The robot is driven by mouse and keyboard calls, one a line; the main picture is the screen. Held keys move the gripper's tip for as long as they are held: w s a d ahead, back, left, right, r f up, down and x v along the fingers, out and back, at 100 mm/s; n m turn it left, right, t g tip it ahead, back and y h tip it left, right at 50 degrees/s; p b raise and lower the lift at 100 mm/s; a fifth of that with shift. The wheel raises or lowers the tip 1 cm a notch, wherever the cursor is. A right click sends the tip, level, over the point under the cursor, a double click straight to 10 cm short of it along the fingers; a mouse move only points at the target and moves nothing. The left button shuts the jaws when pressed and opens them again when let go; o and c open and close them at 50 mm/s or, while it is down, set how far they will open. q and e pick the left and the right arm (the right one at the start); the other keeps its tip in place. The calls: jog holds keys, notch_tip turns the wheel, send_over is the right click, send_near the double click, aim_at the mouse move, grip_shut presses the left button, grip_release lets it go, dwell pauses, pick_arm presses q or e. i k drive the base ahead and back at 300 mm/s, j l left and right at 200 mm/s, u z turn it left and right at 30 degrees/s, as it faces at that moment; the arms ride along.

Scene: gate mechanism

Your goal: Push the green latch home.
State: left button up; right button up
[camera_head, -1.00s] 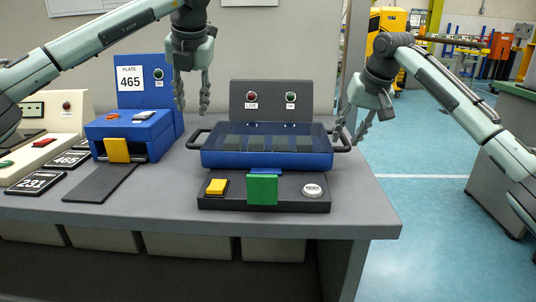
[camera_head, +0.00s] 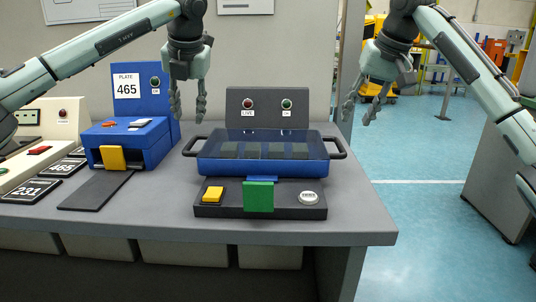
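The green latch (camera_head: 258,197) is a flat upright block at the front middle of the dark base (camera_head: 232,211), just below the blue tray box (camera_head: 205,166) with its clear lid. A small blue piece shows directly above the latch. My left gripper (camera_head: 187,108) hangs above the table between the blue plate machine and the tray box, fingers pointing down, apart and empty. My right gripper (camera_head: 361,111) is raised to the right of the tray box, beyond its right handle, fingers apart and empty. Neither gripper touches the latch.
A yellow switch (camera_head: 213,194) and a round silver button (camera_head: 308,197) flank the latch. A blue machine (camera_head: 128,138) with a yellow flap stands left, near black number plates (camera_head: 33,190). The table (camera_head: 350,222) is clear at the front right.

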aim_at(258, 196)
jog(key=k+l, duration=0.3)
jog(key=k, duration=0.15)
jog(key=k+l, duration=0.65)
jog(key=k, duration=0.25)
